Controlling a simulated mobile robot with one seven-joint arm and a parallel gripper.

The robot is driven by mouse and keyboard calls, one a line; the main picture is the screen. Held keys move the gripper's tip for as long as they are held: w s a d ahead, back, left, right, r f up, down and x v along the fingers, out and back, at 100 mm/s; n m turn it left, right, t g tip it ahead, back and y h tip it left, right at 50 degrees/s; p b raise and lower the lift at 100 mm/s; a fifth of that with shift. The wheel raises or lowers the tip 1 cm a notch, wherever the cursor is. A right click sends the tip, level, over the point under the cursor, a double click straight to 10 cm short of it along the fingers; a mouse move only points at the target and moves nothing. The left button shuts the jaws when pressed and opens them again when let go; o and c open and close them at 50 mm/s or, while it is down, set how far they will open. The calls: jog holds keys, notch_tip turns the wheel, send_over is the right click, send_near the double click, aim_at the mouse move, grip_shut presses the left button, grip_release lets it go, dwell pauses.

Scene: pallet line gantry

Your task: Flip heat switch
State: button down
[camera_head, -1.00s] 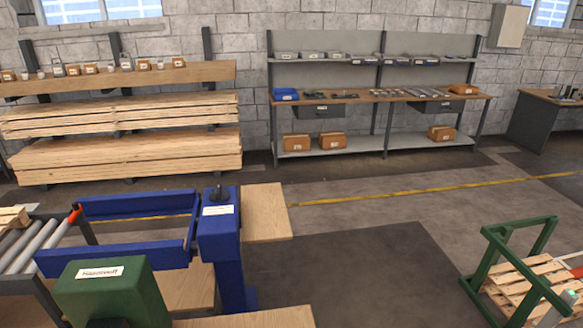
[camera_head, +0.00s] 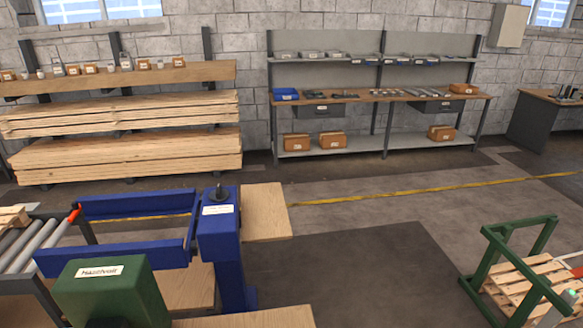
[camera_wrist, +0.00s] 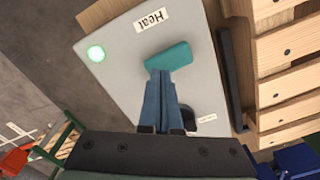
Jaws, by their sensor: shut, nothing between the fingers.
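In the wrist view a pale grey panel (camera_wrist: 112,72) carries a white label reading "Heat" (camera_wrist: 151,20). A teal switch handle (camera_wrist: 177,55) sticks out below that label. A round lamp (camera_wrist: 96,53) at the panel's left glows green. My gripper (camera_wrist: 160,73) has its blue fingers shut and empty, with their tips at the teal handle's near edge. I cannot tell whether they touch it. A dark part (camera_wrist: 198,122) beside the fingers is partly hidden, close to a second small label (camera_wrist: 207,116).
Wooden boards (camera_wrist: 285,60) and a dark bar (camera_wrist: 230,75) lie right of the panel. In the head view, a blue frame (camera_head: 135,205) and rollers (camera_head: 30,246) are at left, and a green frame with a pallet (camera_head: 530,275) at right. Floor between is clear.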

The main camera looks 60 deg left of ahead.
jog(key=shift+f+b, duration=0.7)
jog(key=shift+f, duration=0.5)
dwell(0.4)
notch_tip(320, 180, up, 7)
jog(key=p, duration=0.7)
jog(key=shift+r+p, duration=0.1)
jog(key=shift+p, duration=0.2)
dwell(0.4)
